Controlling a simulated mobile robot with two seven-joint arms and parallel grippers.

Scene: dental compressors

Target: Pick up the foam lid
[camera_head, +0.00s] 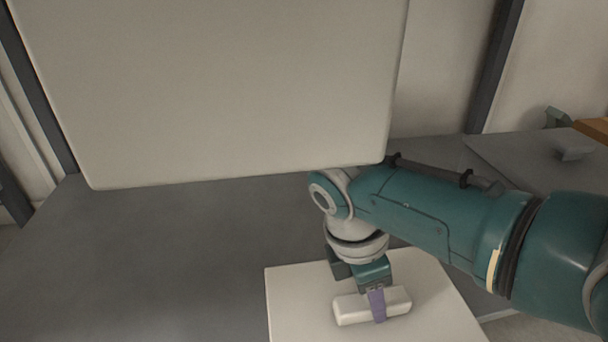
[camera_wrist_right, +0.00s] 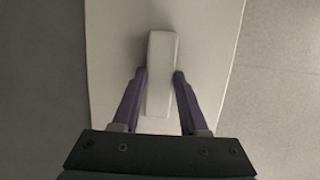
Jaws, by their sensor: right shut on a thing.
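The foam lid (camera_head: 435,300) is a flat off-white panel with a raised block-shaped handle (camera_head: 347,310) on top. It shows at the lower middle of the head view, and its near part is cut off by the frame. My right gripper (camera_head: 374,305) comes down on the handle from above, with its purple fingers on either side of it. In the right wrist view, the lid (camera_wrist_right: 112,60) lies under the gripper (camera_wrist_right: 160,78), and the handle (camera_wrist_right: 160,60) is between the fingers. I cannot tell whether the lid touches the surface below. My left gripper is out of view.
A grey surface (camera_head: 150,250) spreads around the lid, bare on the left. A large pale panel (camera_head: 220,90) fills the upper left of the head view. A grey slab with a small block (camera_head: 573,152) and an orange-brown object (camera_head: 594,128) are at the right.

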